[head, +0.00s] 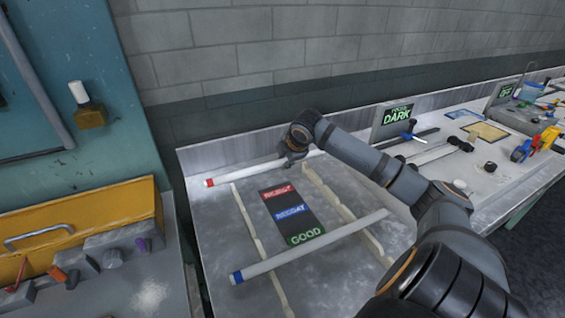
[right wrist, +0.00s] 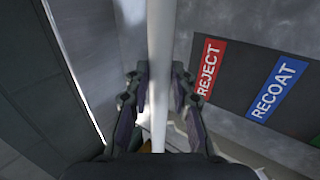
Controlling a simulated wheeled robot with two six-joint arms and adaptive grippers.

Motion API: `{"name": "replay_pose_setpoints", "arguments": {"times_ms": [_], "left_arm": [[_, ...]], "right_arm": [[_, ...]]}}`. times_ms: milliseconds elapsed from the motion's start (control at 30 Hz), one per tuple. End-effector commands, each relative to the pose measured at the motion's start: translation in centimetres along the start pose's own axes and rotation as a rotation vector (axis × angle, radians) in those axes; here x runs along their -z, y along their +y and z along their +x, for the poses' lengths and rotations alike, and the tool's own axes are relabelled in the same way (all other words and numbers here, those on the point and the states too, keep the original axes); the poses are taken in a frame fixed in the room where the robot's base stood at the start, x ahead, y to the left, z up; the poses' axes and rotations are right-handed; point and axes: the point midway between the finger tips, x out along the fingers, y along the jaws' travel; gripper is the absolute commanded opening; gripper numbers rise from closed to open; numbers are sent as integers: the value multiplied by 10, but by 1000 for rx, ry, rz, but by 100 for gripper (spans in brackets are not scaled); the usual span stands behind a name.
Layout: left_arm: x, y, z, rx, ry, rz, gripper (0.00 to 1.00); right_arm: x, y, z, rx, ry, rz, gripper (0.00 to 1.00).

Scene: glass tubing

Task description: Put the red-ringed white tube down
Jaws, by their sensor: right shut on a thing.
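The red-ringed white tube (head: 245,174) lies crosswise at the far end of the bench, beyond the REJECT label, its red end to the left. My right gripper (head: 291,158) is at this tube. In the right wrist view the white tube (right wrist: 161,50) runs between the two fingers of my right gripper (right wrist: 160,92), which is shut on it. I cannot tell whether the tube touches the rails or hangs just above them. My left gripper is not in view.
A blue-ringed white tube (head: 310,247) lies across two pale rails (head: 262,240) (head: 340,205) near the GOOD label. A dark label strip (head: 285,198) reads REJECT, RECOAT, GOOD. A low wall (head: 230,148) bounds the back. A DARK sign (head: 395,117) stands at right.

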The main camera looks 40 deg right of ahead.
Motion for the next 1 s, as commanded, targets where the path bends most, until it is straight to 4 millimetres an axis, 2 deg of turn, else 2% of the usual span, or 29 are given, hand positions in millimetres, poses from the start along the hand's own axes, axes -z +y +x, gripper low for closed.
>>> {"name": "replay_pose_setpoints", "arguments": {"times_ms": [267, 533, 1000], "left_arm": [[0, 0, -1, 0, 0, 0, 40], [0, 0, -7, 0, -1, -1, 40], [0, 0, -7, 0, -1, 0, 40]], "right_arm": [[4, 0, 6, 2, 4, 1, 0], [5, -17, 35, 6, 1, -1, 0], [5, -21, 41, 4, 0, -1, 0]]}}
